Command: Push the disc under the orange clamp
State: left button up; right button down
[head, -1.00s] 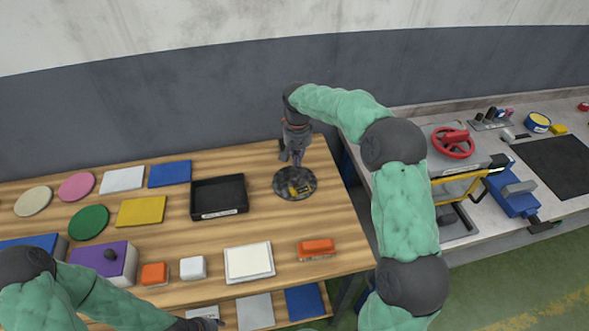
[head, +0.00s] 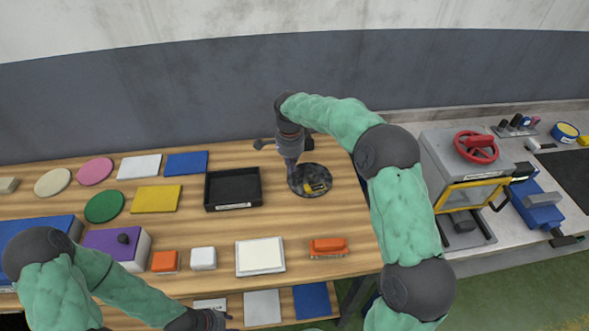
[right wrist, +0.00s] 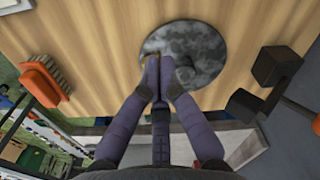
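A dark speckled disc (head: 310,180) lies near the right end of the wooden table, with a small yellow and black piece (head: 317,187) on its top. In the right wrist view the disc (right wrist: 190,50) shows a grey knob. My right gripper (head: 292,172) reaches down at the disc's left edge; its fingertips (right wrist: 159,68) are drawn together over the disc, with nothing visible between them. Whether they touch it I cannot tell. I see no clear orange clamp; an orange piece (head: 328,247) shows bristles in the right wrist view (right wrist: 45,78). My left gripper (head: 203,319) is low, partly cut off.
A dark piece with blocks (right wrist: 275,65) stands beside the disc on the wall side. A black tray (head: 233,203) is left of the disc, a white square (head: 260,272) in front. Flat cream, pink (head: 95,171) and green (head: 104,206) discs lie farther left.

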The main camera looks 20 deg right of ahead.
aim_at(304, 181)
notch_tip(304, 181, down, 8)
jog(key=shift+f+b, duration=0.15)
jog(key=shift+b, duration=0.9)
jog(key=d, duration=0.2)
jog(key=shift+w+d+f+b, duration=0.2)
jog(key=shift+w+d+b, duration=0.15)
jog(key=shift+d, duration=0.05)
jog(key=shift+w+d, duration=0.15)
jog(key=shift+d, duration=0.35)
jog(key=shift+d+r, duration=0.1)
jog(key=shift+w+d+r+p, duration=0.15)
jog(key=shift+d+p, duration=0.3)
jog(key=shift+d, duration=0.4)
jog(key=shift+f, duration=0.2)
